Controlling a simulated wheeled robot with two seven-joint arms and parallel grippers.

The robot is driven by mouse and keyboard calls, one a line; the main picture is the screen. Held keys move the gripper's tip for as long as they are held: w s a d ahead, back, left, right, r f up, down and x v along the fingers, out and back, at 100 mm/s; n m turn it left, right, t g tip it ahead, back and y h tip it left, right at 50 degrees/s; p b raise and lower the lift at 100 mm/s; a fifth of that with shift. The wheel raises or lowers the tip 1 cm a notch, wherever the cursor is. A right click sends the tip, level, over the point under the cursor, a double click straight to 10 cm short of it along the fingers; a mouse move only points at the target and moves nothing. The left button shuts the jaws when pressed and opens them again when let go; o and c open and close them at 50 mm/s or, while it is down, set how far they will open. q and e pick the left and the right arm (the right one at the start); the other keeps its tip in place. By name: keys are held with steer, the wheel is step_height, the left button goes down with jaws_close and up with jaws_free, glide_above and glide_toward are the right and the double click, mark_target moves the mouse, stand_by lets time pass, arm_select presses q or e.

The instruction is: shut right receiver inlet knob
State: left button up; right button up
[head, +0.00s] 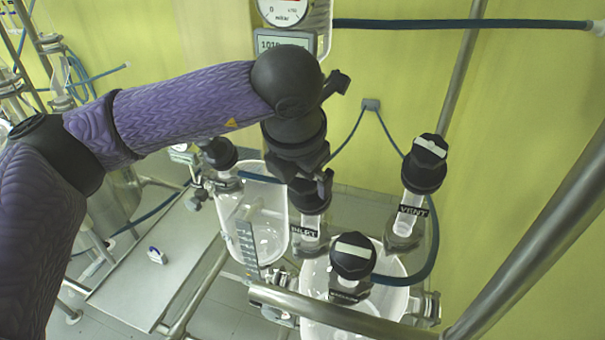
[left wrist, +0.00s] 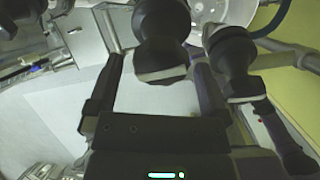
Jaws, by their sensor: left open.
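The gripper hides most of that knob's top. In the left wrist view the two fingers (left wrist: 160,75) are apart, with a dark knob with a pale bar (left wrist: 163,60) between them in the picture; I cannot tell whether they touch it. A second dark knob (left wrist: 233,55) is to the right of the fingers. My right gripper is in neither view.
A black knob labelled VENT (head: 425,165) stands to the right, and another black knob with a white bar (head: 352,256) in front. A glass vessel with a scale (head: 278,230) is left of it. A steel rail (head: 535,245) crosses the right side.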

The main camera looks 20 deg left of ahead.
arm_select(q)
steer(key=b+v, duration=0.2)
steer(key=v, duration=0.7)
steer(key=shift+f, duration=0.1)
